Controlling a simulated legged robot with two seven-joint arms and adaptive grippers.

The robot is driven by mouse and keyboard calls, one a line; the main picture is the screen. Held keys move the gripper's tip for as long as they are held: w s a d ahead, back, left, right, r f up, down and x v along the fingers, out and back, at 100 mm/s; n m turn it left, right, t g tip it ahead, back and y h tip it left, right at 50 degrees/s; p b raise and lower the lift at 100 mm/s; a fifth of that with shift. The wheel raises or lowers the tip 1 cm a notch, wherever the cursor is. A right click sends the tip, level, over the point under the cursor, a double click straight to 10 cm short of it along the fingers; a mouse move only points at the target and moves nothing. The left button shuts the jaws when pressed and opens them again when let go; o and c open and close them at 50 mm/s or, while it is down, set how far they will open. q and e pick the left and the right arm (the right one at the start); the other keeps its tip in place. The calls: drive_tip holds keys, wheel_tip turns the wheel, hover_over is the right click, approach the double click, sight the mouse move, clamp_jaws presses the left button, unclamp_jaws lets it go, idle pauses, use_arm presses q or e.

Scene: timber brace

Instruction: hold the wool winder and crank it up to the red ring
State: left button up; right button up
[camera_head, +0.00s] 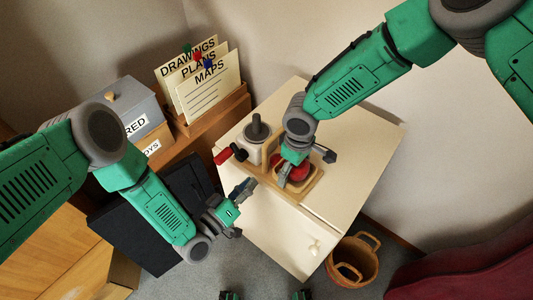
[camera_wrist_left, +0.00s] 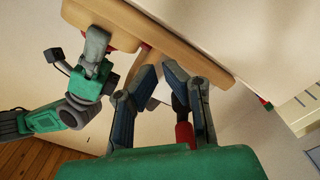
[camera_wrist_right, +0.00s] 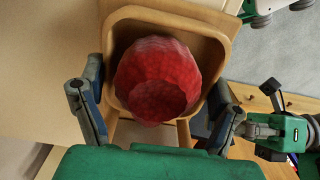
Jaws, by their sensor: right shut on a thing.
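The wool winder (camera_head: 268,181) is a wooden frame on the cream cabinet top. It bears a dark spool (camera_head: 257,130) on a pale block and a crank with a red handle (camera_head: 222,156) at its left. A red wool ball (camera_wrist_right: 158,80) sits in the wooden tray (camera_wrist_right: 205,50) at its right end. My right gripper (camera_head: 304,168) straddles this tray and is shut on the winder, one finger on each side. My left gripper (camera_head: 240,210) is open, below the crank. In the left wrist view, a red handle (camera_wrist_left: 185,133) shows by its fingers. I cannot make out the red ring.
A wooden rack (camera_head: 215,115) of labelled cards and a grey box (camera_head: 138,105) stand at the left. A wicker basket (camera_head: 352,262) is on the floor at the right. The cabinet top (camera_head: 365,140) is bare right of the winder.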

use_arm(q)
drive_tip(key=o, duration=0.9)
drive_tip(key=shift+v, duration=3.8)
